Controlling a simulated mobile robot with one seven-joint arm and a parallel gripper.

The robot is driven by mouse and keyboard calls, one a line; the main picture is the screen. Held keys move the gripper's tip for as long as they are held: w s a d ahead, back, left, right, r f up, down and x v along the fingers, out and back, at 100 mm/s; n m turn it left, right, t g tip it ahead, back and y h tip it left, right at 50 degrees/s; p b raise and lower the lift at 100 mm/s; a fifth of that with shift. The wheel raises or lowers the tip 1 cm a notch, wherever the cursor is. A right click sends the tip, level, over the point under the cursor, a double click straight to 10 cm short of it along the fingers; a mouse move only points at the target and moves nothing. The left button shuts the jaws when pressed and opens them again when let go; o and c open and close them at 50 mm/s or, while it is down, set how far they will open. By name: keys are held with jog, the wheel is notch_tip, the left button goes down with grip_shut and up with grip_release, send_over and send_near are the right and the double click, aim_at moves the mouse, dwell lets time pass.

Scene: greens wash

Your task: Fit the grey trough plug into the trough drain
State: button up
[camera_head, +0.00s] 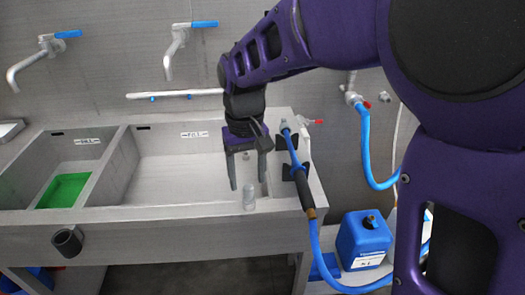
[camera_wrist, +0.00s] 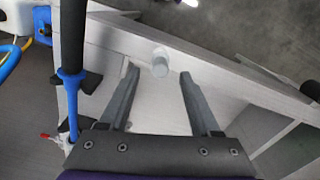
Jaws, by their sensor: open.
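A small grey cylinder, which looks like the trough plug (camera_head: 249,198), stands upright on the front rim of the right basin. It also shows in the wrist view (camera_wrist: 160,64), just beyond and between my fingertips. My gripper (camera_head: 248,183) points down over the right basin, open, with nothing between its fingers; in the wrist view the gripper (camera_wrist: 159,74) has its fingers wide apart. The plug appears free of both fingers. The trough (camera_head: 165,160) has a large basin under my gripper. I cannot clearly make out the drain; my gripper covers part of the basin.
A black-handled spray wand on a blue hose (camera_head: 298,175) lies along the trough's right edge. A green item (camera_head: 63,190) sits in the left basin. A black cup-like holder (camera_head: 67,241) is on the front face. A blue canister (camera_head: 366,240) stands at the right.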

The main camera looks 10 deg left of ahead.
aim_at(248, 186)
jog(key=shift+f, duration=1.8)
grip_shut()
jog(key=shift+r, duration=0.25)
jog(key=shift+r+p, duration=1.75)
jog(key=shift+r, duration=0.4)
jog(key=shift+r, duration=0.1)
notch_tip(248, 186, up, 8)
jog(key=p, duration=0.4)
jog(key=shift+r, duration=0.15)
